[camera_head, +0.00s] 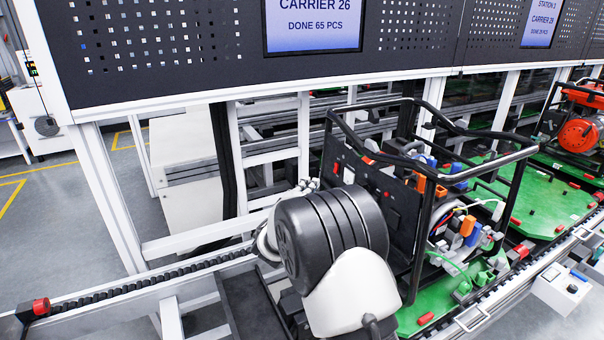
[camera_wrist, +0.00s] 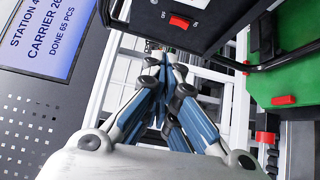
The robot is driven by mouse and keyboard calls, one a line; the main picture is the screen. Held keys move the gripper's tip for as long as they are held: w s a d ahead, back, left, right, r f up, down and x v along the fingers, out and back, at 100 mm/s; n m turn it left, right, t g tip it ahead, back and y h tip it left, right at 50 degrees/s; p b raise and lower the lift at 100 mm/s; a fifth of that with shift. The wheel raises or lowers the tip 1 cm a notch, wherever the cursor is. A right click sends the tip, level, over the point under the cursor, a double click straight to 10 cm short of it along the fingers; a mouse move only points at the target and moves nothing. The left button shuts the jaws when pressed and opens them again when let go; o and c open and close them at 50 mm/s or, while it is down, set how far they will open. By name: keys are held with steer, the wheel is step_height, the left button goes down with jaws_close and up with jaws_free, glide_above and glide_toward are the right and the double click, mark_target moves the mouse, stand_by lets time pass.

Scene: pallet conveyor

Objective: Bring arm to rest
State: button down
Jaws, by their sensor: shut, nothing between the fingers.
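My gripper (camera_wrist: 166,75) shows in the wrist view with its two blue-and-grey fingers closed together and nothing between them. It points toward the white frame behind the conveyor. In the head view my arm's dark round joint and white link stand in front of the line, left of a black-framed machine (camera_head: 424,190). They hide most of my gripper and part of the machine. The machine's black panel with a red switch (camera_wrist: 179,22) is just above the fingertips in the wrist view. I cannot tell the exact gap.
The machine stands on a green carrier (camera_head: 415,316). A perforated dark board with a screen (camera_head: 312,22) spans the top. The floor (camera_head: 62,212) at left is clear.

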steer(key=s+d+r+m+g+h, duration=0.45)
steer(key=s+d+r, duration=0.3)
steer(key=d, duration=0.35)
steer(key=s+d+r+m+g+y, duration=0.1)
steer(key=s+d+m+g, duration=0.2)
steer(key=s, duration=0.5)
steer(key=s+d+m+g, duration=0.25)
steer(key=s+d, duration=0.25)
steer(key=s, duration=0.3)
steer(key=s+a+f+m+g+y, duration=0.2)
steer(key=s+g+y, duration=0.15)
steer(key=s, duration=1.15)
steer(key=s+a+f+m+t+y, duration=0.1)
steer(key=s+a+f+y, duration=0.3)
steer(key=s+a+y, duration=0.3)
steer(key=s+a, duration=0.3)
steer(key=s, duration=0.2)
steer(key=shift+s+a+m, duration=0.25)
steer(key=shift+a+m, duration=0.05)
